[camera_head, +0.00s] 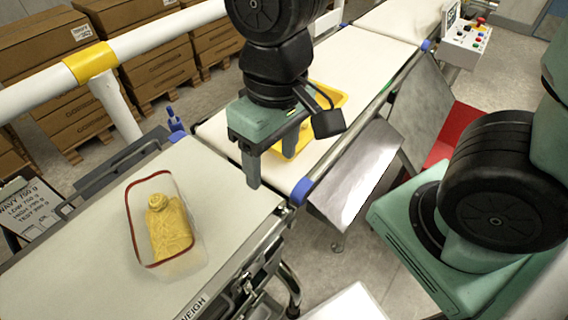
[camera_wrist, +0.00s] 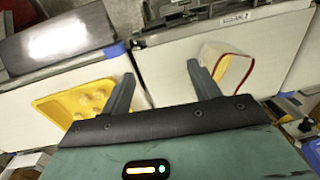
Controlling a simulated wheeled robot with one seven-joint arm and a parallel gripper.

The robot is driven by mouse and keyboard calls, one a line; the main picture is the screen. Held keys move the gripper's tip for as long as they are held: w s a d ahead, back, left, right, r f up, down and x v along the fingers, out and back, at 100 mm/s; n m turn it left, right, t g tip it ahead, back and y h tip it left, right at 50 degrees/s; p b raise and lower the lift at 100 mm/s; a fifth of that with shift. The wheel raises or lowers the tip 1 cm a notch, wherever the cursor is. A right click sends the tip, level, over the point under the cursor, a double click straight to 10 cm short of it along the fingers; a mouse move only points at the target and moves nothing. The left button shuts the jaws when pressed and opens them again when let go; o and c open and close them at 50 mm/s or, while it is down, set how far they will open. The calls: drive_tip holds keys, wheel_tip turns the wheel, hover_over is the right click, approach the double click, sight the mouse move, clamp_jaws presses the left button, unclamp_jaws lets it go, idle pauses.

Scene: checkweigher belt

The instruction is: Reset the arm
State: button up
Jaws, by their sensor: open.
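My gripper (camera_head: 278,158) hangs over the near end of the far belt, close to the gap between the two belts. Its two fingers are spread apart with nothing between them; the wrist view also shows the open fingers (camera_wrist: 160,88). A clear tub with a red rim (camera_head: 133,230) and a yellow lumpy item (camera_head: 169,228) inside stands on the weigh belt (camera_head: 70,270), left of my gripper. Part of the tub shows at the right in the wrist view (camera_wrist: 238,70). A yellow tray (camera_head: 326,92) lies on the far belt behind my gripper, partly hidden by it.
A white guard rail with a yellow band (camera_head: 90,63) runs along the left. Stacked cardboard boxes (camera_head: 130,45) stand behind it. A control box with buttons (camera_head: 467,42) is at upper right. A metal chute (camera_head: 355,175) and red bin (camera_head: 458,135) are right of the belts.

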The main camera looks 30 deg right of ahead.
drive_tip(key=s+n, duration=0.3)
drive_tip(key=shift+s+r, duration=0.1)
drive_tip(key=shift+s, duration=0.15)
